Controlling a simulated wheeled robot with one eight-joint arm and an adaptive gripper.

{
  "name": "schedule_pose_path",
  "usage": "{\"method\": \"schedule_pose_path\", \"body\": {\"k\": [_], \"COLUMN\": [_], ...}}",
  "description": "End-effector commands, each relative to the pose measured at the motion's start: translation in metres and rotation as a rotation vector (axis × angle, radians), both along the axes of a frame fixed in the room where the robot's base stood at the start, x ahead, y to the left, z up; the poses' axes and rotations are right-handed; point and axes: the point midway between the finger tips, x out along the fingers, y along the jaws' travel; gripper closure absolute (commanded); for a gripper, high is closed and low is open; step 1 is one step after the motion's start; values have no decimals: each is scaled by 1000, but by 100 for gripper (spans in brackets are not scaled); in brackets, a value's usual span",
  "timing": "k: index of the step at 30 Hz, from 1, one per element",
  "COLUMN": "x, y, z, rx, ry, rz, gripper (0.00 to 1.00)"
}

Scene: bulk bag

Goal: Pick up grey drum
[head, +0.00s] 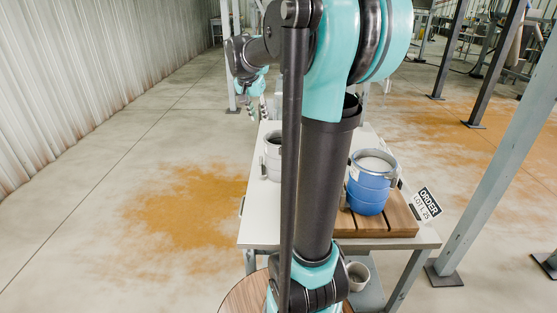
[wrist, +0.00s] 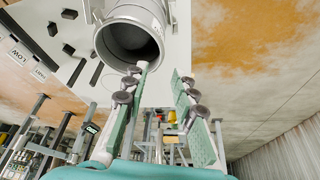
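The grey drum (head: 271,165) stands on the left side of the white table in the head view, partly hidden behind my arm. In the wrist view the grey drum (wrist: 137,12) is at the top, its dark open mouth facing the camera. My gripper (wrist: 160,70) is open and empty, its two fingers spread. The left fingertip overlaps the drum's rim in the picture; I cannot tell whether they touch. The right finger is clear of the drum. In the head view my gripper (head: 257,110) is small, beyond the drum near the table's far end.
A blue drum (head: 368,190) with a pale top stands on a wooden board (head: 400,216) at the table's right. An order sign (head: 427,203) is beside it. A small grey pot (head: 357,276) is below the table (head: 262,225). Metal posts stand right; the floor at left is free.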

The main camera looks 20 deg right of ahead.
Motion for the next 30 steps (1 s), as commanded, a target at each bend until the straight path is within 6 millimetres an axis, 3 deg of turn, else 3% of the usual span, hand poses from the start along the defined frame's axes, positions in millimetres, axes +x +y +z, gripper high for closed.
{"method": "schedule_pose_path", "body": {"k": [4,18,30], "x": [9,32,40], "y": [-7,-30,-38], "z": [-8,-92,-125], "rx": [-2,-1,-1], "ry": [-3,-2,-2], "rz": [-20,-17,-17], "gripper": [73,73,73]}}
